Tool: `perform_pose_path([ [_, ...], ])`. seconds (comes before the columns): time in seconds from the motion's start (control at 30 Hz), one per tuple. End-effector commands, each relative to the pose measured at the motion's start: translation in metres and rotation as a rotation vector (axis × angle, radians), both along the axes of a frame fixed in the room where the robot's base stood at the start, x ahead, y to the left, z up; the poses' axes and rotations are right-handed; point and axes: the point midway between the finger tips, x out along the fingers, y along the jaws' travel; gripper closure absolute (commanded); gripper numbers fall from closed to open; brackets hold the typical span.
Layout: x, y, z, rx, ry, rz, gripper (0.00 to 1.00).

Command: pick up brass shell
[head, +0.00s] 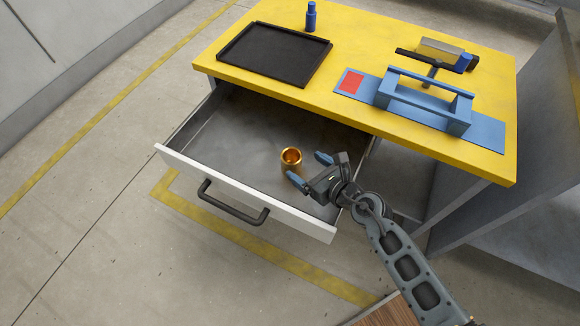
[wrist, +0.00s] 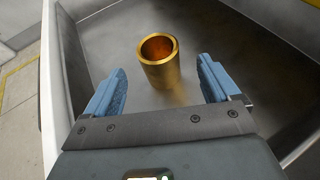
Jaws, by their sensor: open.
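The brass shell (head: 291,160) is a short, hollow golden cylinder standing upright in the open drawer (head: 235,125). In the wrist view the shell (wrist: 160,66) stands beyond the fingertips, roughly midway between them, with its open top showing. My gripper (head: 308,170) reaches into the drawer from the right, just beside the shell. In the wrist view its two blue fingers (wrist: 162,78) are spread apart and nothing is between them. No contact with the shell shows.
The drawer's white front (head: 240,192) carries a dark handle (head: 232,204). Above is a yellow worktop (head: 350,60) with a black tray (head: 274,53), a blue bottle-like object (head: 311,17) and a blue fixture (head: 424,98). The drawer floor around the shell is clear.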

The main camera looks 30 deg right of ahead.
Motion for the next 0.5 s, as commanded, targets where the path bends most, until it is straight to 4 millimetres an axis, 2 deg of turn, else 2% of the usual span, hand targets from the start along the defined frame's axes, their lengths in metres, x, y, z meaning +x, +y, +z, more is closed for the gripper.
perform_pose_path([
  [0.03, 0.000, 0.000, -0.011, 0.000, 0.000, 0.000, 0.11],
  [0.07, 0.000, 0.000, -0.014, 0.000, 0.000, 0.000, 0.11],
  [0.23, 0.005, 0.001, -0.018, 0.000, -0.001, 0.000, 0.11],
  [0.5, 0.030, 0.007, -0.026, 0.000, -0.001, 0.001, 0.11],
])
